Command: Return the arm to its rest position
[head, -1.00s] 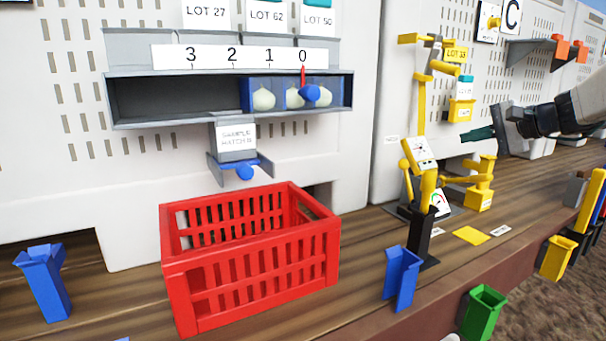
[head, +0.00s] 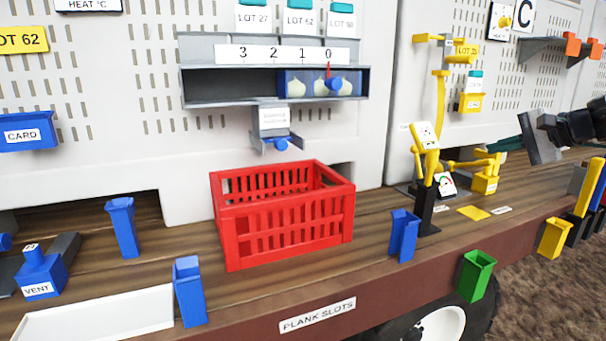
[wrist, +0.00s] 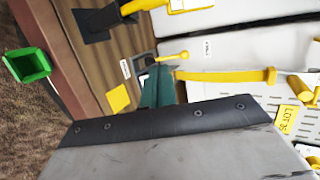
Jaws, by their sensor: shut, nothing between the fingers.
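My gripper (head: 507,144) is at the right of the head view, in front of the white panel and above the plank deck. Its dark green fingers are together with nothing between them. They also show in the wrist view (wrist: 157,86), pointing away past the dark plate of my wrist.
A red crate (head: 285,225) stands on the wooden deck (head: 390,262). Above it is a shelf (head: 230,85) with onions in a blue tray at its right. Blue holders (head: 403,235), a green bin (head: 477,275) and a yellow bin (head: 553,238) line the front edge.

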